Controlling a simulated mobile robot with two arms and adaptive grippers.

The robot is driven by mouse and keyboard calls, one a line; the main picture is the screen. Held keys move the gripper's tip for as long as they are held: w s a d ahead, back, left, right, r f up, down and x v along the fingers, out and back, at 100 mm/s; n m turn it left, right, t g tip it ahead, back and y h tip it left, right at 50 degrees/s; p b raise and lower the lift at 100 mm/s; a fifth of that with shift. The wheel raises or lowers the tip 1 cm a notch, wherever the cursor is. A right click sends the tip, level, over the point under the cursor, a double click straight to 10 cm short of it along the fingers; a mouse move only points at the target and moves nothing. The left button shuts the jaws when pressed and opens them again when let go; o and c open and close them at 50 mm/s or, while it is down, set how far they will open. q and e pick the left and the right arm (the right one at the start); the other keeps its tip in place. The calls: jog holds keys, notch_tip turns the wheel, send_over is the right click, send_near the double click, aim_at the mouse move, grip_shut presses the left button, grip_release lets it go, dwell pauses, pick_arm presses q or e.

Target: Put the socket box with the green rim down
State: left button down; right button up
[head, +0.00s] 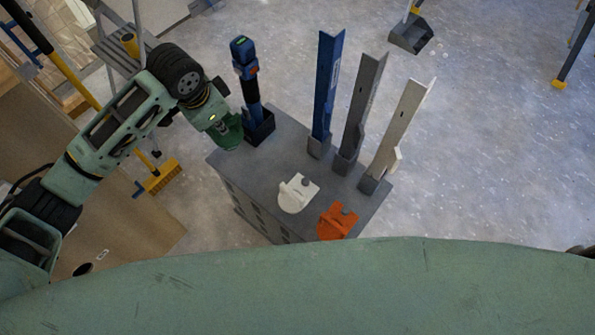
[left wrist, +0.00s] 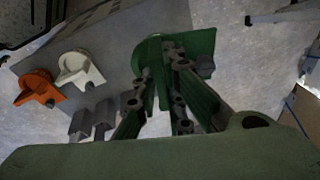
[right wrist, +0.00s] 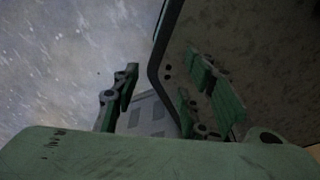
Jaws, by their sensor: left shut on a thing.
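My left gripper (head: 222,121) is shut on a dark green piece (head: 230,135), which shows at the near left corner of the grey block's top (head: 270,165). In the left wrist view the green piece (left wrist: 204,48) sits between the two fingers, with a flat plate to the right and pale floor around it. I cannot tell whether it touches the block. A box or socket shape is not clear. My right gripper (right wrist: 160,90) is open and empty in the right wrist view; the head view does not show it.
A white piece (head: 297,194) and an orange piece (head: 337,221) lie on the block's front part. A blue-black tool (head: 248,80) stands in a dark holder close to the left gripper. Blue (head: 326,85), grey (head: 361,105) and cream (head: 400,125) upright profiles stand behind.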

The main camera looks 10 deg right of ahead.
aim_at(224, 143)
pick_arm(q)
jog(key=f, duration=0.2)
jog(key=f+n, duration=0.1)
jog(key=s+f+n+g, duration=0.1)
jog(key=f, duration=0.1)
jog(key=shift+a+f+h, duration=0.1)
jog(key=shift+f+h, duration=0.25)
jog(key=shift+h, duration=0.05)
jog(key=shift+s+f, duration=0.1)
jog(key=shift+f, duration=0.15)
jog(key=s+a+x, duration=0.1)
jog(key=x, duration=0.8)
jog(key=shift+s+f+b, duration=0.15)
jog(key=shift+f+b, duration=0.25)
jog(key=shift+f, duration=0.1)
pick_arm(e)
jog(key=shift+w+d+f, duration=0.4)
jog(key=shift+w+f, duration=0.05)
jog(key=shift+w, duration=0.05)
pick_arm(q)
jog(key=shift+a+f, duration=0.1)
pick_arm(e)
jog(key=shift+a, duration=0.1)
pick_arm(q)
jog(key=c, duration=1.8)
grip_release()
jog(key=shift+c, duration=0.2)
pick_arm(e)
jog(key=shift+a, duration=0.2)
